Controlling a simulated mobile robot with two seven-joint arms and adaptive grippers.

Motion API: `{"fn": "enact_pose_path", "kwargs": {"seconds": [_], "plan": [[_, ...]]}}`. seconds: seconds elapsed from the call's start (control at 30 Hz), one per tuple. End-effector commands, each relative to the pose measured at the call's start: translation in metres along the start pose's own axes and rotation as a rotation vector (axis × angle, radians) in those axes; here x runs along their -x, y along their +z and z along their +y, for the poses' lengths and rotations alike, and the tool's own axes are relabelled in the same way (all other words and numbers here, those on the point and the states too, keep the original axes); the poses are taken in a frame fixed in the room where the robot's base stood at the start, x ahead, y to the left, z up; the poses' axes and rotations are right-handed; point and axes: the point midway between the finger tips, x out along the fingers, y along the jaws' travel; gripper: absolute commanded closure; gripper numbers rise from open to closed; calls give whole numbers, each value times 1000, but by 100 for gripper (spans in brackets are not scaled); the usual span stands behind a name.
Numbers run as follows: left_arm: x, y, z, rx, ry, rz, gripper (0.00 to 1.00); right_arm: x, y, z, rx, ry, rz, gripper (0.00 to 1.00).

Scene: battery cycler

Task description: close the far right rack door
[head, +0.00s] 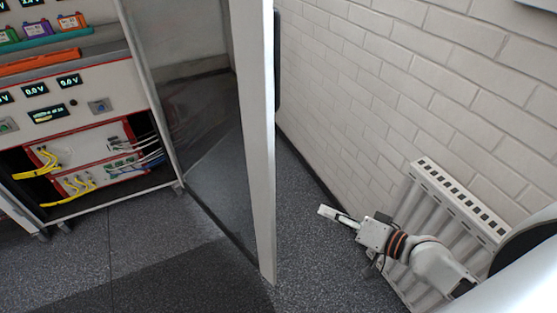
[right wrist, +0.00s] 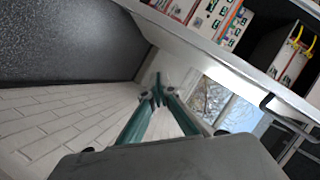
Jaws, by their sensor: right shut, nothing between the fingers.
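The far right rack door (head: 257,150) stands open in the head view, a dark see-through panel with a white frame whose edge points toward me. A black handle shows on its wall-facing side, and a black handle (right wrist: 290,112) also shows in the right wrist view. My right gripper (head: 325,212) is to the right of the door, between it and the brick wall, apart from the door in the head view. In the right wrist view its fingertips (right wrist: 158,97) meet with nothing between them. My left gripper is not in view.
The rack (head: 80,130) with displays, coloured batteries and yellow cables is at the left. A white brick wall (head: 420,90) closes off the right side. A white radiator (head: 455,200) stands below it, close to my right arm. Grey floor (head: 160,250) is clear before the rack.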

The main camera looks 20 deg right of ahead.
Motion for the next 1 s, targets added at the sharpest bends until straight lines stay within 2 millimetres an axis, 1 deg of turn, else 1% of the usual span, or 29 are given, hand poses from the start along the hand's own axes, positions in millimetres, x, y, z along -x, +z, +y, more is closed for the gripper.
{"fn": "enact_pose_path", "kwargs": {"seconds": [0.03,0.1,0.17,0.2,0.3,0.4,0.5,0.67,0.8,0.87,1.0], "plan": [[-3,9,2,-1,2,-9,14,-1,-12,-6,-71,-38,-1,100],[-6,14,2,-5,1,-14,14,0,-33,-23,-187,-100,-3,100],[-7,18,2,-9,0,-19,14,1,-49,-38,-282,-151,-12,100],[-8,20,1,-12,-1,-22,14,2,-58,-48,-339,-185,-21,100],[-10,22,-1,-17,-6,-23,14,6,-77,-72,-468,-256,-49,100],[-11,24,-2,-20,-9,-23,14,10,-90,-90,-558,-306,-75,100],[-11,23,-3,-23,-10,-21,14,12,-98,-101,-610,-335,-92,100],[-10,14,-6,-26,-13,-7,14,10,-103,-109,-632,-351,-98,100],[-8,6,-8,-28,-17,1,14,-1,-105,-116,-629,-354,-96,100],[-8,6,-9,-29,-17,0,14,-8,-105,-119,-624,-354,-96,100],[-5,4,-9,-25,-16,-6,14,-26,-108,-128,-626,-357,-93,100]]}}
